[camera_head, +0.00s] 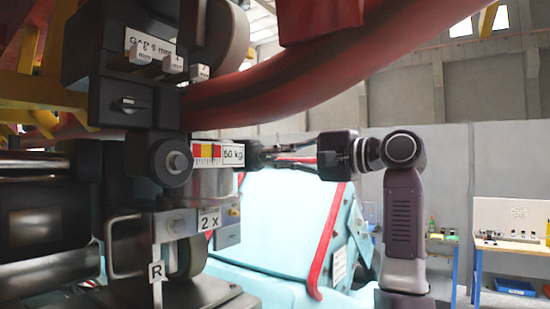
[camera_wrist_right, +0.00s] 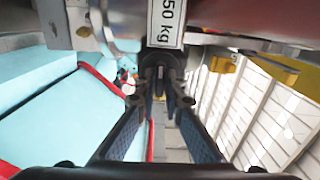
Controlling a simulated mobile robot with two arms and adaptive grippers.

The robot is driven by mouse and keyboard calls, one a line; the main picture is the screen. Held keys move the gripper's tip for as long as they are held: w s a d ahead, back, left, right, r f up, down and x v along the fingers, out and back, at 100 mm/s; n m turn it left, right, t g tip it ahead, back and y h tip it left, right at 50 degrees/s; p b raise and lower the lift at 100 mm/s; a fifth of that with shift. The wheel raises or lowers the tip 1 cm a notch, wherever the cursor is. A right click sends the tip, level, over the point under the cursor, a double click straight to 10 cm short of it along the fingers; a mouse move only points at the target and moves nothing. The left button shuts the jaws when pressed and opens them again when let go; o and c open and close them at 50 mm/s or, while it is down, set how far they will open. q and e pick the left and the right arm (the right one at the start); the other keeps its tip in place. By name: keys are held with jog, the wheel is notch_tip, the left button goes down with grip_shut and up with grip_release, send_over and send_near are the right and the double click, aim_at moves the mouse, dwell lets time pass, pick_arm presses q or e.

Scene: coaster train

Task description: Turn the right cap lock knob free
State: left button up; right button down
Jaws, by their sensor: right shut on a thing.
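My right gripper (camera_head: 264,157) reaches in from the right, level with the coloured "50 kg" label (camera_head: 233,154). It is shut on a small dark knob (camera_wrist_right: 160,62) beside that label; I take it to be the right cap lock knob. In the right wrist view the two fingers (camera_wrist_right: 161,82) converge on the knob just below the label (camera_wrist_right: 165,22). The fingertips cover most of the knob, so its turned angle cannot be told. My left gripper is not in view.
A thick red tube (camera_head: 300,90) passes above my right gripper. Below the label are a metal block marked "2 X" (camera_head: 209,219) and an "R" tag (camera_head: 156,271). A light-blue body with red trim (camera_head: 285,215) stands behind. A workbench (camera_head: 515,215) is far right.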

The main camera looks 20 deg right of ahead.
jog(key=shift+f+n, duration=0.1)
jog(key=shift+n, duration=0.2)
jog(key=n+b, duration=0.1)
jog(key=n, duration=0.2)
jog(key=shift+n, duration=0.4)
jog(key=n, duration=0.9)
jog(key=shift+f+n+p, duration=0.1)
jog(key=shift+n+p, duration=0.4)
jog(key=shift+n, duration=1.7)
jog(key=c, duration=2)
grip_release()
jog(key=shift+c, duration=0.2)
